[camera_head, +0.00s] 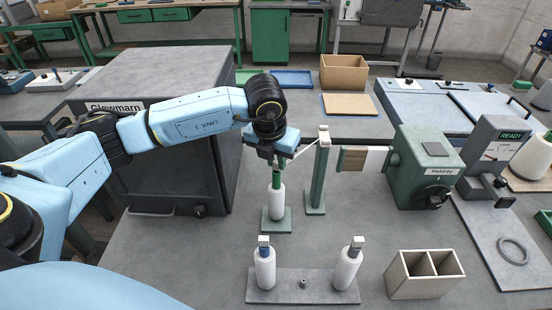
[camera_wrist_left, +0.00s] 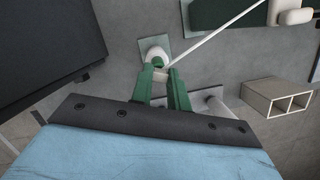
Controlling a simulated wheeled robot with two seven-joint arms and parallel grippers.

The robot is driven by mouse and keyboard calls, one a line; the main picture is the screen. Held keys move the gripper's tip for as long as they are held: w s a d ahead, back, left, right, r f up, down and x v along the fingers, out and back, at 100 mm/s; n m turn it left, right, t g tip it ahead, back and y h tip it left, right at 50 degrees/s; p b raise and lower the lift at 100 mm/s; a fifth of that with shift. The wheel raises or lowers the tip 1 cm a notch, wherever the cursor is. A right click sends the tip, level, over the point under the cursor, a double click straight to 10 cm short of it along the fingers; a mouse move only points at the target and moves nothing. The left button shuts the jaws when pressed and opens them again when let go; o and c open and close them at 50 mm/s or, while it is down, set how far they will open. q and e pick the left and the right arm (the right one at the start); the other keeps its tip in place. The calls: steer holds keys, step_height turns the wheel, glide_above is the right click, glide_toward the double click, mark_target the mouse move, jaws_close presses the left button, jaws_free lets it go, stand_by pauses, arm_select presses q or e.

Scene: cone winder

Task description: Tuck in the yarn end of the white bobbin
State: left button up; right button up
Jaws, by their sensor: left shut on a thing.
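The white bobbin (camera_head: 277,203) stands upright on a green base (camera_head: 277,225); its rounded end shows beyond my fingertips in the left wrist view (camera_wrist_left: 154,52). My left gripper (camera_head: 276,181) points down just above it, its green fingertips close together (camera_wrist_left: 166,72). A white yarn (camera_wrist_left: 215,35) runs straight from the fingertips to the head of a green post (camera_head: 319,175) at the right. The gripper is shut on the yarn end, though the pinch itself is small and partly hidden. Whether the fingers touch the bobbin I cannot tell. My right gripper is not in view.
A grey rack (camera_head: 302,286) with two capped white bobbins stands in front. A two-compartment box (camera_head: 425,275) is at the right front. A green winder (camera_head: 425,165) stands right of the post, a dark cabinet (camera_head: 170,170) left of the bobbin.

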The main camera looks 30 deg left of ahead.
arm_select(q)
steer(key=shift+f+b, duration=0.3)
steer(key=shift+b, duration=0.25)
stand_by(0.8)
steer(key=o, duration=1.2)
steer(key=shift+r, duration=0.1)
steer(key=shift+r+p, duration=2.05)
steer(key=shift+r, duration=1.4)
